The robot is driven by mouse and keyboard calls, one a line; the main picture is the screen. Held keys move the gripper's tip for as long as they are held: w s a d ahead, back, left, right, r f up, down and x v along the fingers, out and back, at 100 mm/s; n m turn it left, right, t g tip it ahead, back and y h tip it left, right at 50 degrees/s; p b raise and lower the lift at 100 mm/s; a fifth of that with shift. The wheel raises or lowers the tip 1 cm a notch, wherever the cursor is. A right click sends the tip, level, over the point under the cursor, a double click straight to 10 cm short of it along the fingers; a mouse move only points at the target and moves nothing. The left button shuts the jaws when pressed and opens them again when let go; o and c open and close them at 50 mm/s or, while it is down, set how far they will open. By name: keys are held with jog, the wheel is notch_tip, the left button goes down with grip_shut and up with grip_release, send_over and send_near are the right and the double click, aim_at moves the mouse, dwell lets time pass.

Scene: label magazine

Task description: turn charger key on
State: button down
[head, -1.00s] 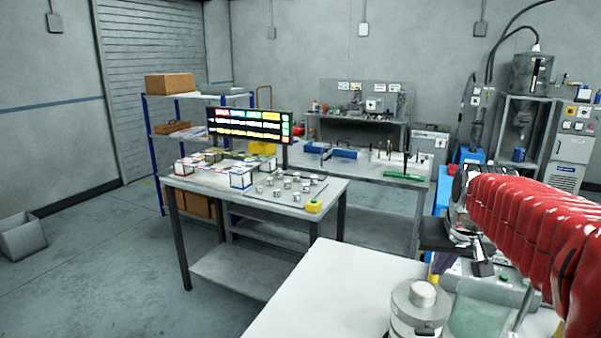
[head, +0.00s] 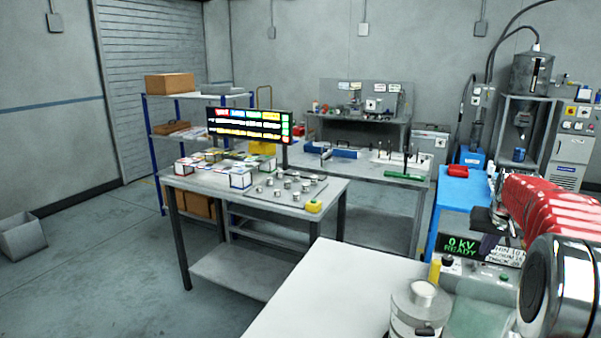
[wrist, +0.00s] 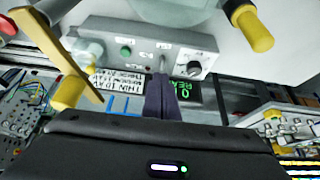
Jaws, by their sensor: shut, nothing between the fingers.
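The charger is a grey control box (wrist: 95,32) in the wrist view, with a green button (wrist: 125,51), small switch-like fittings in the middle and a black knob (wrist: 195,68). Which fitting is the key, and how it is turned, I cannot tell. My gripper (wrist: 162,78) is shut and empty, its dark fingers pointing at the middle of the panel; contact cannot be told. In the head view, my gripper (head: 487,248) is beside the green display (head: 461,246), which reads 0 KV READY. The display (wrist: 190,92) is partly hidden by my fingers in the wrist view.
A glass-and-metal jar (head: 419,309) stands on the white table (head: 330,290) in front. Yellow-ended rods (wrist: 254,30) flank the panel in the wrist view. The white table's left part is clear.

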aim_at(475, 266)
jog(key=shift+w+d+f, duration=0.2)
jog(key=shift+d+f, duration=0.1)
jog(key=shift+d, duration=0.3)
jog(key=shift+f, duration=0.15)
jog(key=shift+f, duration=3.35)
jog(key=shift+w+a, duration=0.25)
jog(key=shift+a, duration=0.45)
jog(key=shift+w+a, duration=0.4)
jog(key=shift+a, duration=0.1)
jog(key=shift+s+a, duration=0.25)
jog(key=shift+s, duration=0.05)
